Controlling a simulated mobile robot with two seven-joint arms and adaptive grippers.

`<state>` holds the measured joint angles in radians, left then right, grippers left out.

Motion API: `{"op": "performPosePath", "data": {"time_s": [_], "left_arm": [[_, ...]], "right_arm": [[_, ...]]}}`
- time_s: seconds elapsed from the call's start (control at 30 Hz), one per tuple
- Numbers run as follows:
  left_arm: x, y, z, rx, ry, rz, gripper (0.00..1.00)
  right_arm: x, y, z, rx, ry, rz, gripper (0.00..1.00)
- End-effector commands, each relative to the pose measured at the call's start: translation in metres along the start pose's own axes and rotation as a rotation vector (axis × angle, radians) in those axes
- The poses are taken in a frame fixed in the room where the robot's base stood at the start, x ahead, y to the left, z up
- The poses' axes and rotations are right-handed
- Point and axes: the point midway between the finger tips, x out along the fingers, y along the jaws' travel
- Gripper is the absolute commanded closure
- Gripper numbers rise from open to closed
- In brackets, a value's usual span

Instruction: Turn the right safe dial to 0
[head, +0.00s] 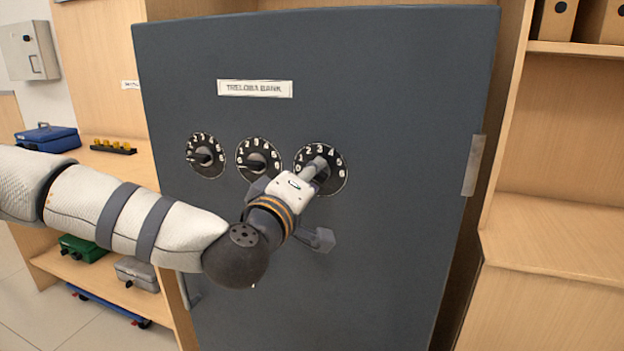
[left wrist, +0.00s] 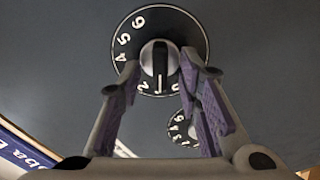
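The right safe dial (head: 338,178) is a black disc with white numerals on the grey safe door (head: 410,130). In the head view my left gripper (head: 314,172) reaches it and covers part of it. The left wrist view shows a dial (left wrist: 128,38) with a silver knob (left wrist: 159,58) whose dark pointer line faces the low numerals, near 1. The open fingers of my left gripper (left wrist: 158,80) stand on either side of this knob's lower part, with gaps visible; contact cannot be told. My right gripper is out of view.
Two more dials, the left (head: 205,155) and middle (head: 258,160), sit beside it, and one dial (left wrist: 178,130) shows between the fingers in the wrist view. A door-edge plate (head: 473,165) and wooden shelving (head: 560,235) are at right. A blue box (head: 47,137) stands left.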

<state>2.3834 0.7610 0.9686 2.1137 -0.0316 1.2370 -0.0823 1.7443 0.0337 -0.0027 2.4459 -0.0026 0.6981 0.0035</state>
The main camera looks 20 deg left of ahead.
Motion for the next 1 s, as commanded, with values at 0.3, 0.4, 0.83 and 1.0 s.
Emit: {"op": "performPosePath", "data": {"time_s": [0.3, 0.4, 0.83, 1.0], "left_arm": [[0.0081, 0.0, 0.0003, 0.0, -0.001, 0.0, 0.68], [0.008, -0.0001, 0.0003, 0.001, -0.001, 0.0, 0.84], [0.0077, 0.0, 0.0002, -0.025, -0.001, 0.0, 1.0], [0.0075, 0.0002, -0.0002, -0.107, -0.001, 0.0, 1.0]], "right_arm": [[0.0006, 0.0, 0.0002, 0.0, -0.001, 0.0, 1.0], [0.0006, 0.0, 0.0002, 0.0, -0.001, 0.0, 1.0], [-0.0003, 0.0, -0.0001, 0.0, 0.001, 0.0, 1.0], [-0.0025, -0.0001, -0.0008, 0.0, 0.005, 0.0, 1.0]]}}
